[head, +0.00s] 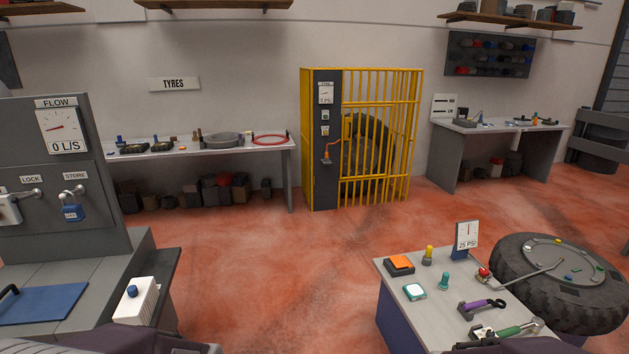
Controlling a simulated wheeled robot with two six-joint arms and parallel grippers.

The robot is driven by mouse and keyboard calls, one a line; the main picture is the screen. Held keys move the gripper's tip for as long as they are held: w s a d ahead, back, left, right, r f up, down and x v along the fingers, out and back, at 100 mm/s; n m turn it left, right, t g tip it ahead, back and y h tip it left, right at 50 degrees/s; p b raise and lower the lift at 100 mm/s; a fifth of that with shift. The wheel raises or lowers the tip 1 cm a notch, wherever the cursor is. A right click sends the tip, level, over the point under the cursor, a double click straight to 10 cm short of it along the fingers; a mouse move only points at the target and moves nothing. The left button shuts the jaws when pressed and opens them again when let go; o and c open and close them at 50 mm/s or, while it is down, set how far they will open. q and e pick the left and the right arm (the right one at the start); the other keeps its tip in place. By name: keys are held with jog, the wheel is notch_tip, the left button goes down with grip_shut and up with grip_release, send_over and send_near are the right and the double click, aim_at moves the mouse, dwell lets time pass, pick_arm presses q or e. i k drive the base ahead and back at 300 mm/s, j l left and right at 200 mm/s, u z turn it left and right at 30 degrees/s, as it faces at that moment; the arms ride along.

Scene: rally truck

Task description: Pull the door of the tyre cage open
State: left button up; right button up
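The tyre cage (402,85) stands against the back wall in the middle of the head view. It has yellow bars and a dark grey panel (324,185) on its left front. A barred front face (374,190) is to the right of the panel and looks closed, but I cannot make out which part is the door or where its handle is. A dark tyre (370,145) stands upright inside, partly hidden by bars. Neither of my grippers shows in the head view.
Red floor (290,265) lies open before the cage. A grey cabinet (90,215) with a flow gauge is at left. A small table (400,300) with tools and a large flat tyre (565,290) are at right. Benches (180,155) (545,145) flank the cage.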

aim_at(347, 128)
jog(key=i+j+u, duration=0.1)
jog(key=i+u, duration=0.15)
jog(key=i, duration=3.1)
jog(key=i+l+z, duration=0.25)
jog(key=i, duration=0.6)
jog(key=i+l+z, duration=0.3)
jog(key=i, duration=0.55)
jog(key=i+z, duration=0.25)
jog(key=i, duration=0.6)
jog(key=i+j+z, duration=0.25)
jog(key=i, duration=0.55)
jog(key=i+l+u, duration=0.15)
jog(key=i, duration=0.5)
